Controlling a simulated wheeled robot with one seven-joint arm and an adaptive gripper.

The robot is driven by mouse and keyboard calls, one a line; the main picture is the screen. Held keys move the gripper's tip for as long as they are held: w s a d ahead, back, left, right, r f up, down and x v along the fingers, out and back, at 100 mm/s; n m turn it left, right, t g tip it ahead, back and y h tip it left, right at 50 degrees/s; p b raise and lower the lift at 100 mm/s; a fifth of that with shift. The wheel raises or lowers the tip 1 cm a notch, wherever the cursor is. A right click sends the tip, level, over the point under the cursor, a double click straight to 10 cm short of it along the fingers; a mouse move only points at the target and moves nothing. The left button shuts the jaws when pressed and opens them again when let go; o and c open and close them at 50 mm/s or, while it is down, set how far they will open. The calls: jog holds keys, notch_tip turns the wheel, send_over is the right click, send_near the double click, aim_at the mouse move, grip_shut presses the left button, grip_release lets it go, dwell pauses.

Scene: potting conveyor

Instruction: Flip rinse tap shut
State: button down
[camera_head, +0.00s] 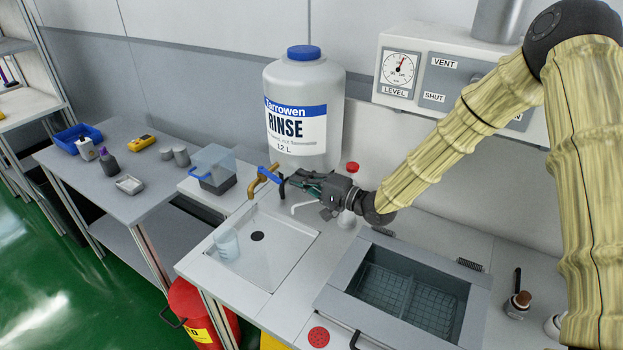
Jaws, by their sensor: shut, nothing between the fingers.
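The rinse tap is a brass spout (256,184) at the foot of the large white RINSE bottle (290,150), over the back left of the sink (262,262). Its blue lever (268,172) shows just left of my gripper. My gripper (285,186) is shut and empty, its dark fingertips pointing left close to the lever. I cannot tell whether the fingertips touch the lever. The gripper comes in from the right and hides part of the bottle's base.
A clear beaker (227,244) stands in the sink. A white curved faucet (305,207) and a red-capped bottle (348,215) are near my gripper. A blue-edged clear box (213,168) stands left of the tap. An open basin (405,292) lies to the right.

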aim_at(269, 175)
jog(key=a, duration=0.1)
jog(key=w+a, duration=0.1)
jog(key=a, duration=0.1)
jog(key=shift+w+m+t+h+p, duration=0.3)
jog(key=shift+w+t, duration=0.05)
jog(key=shift+t, duration=0.05)
dwell(0.5)
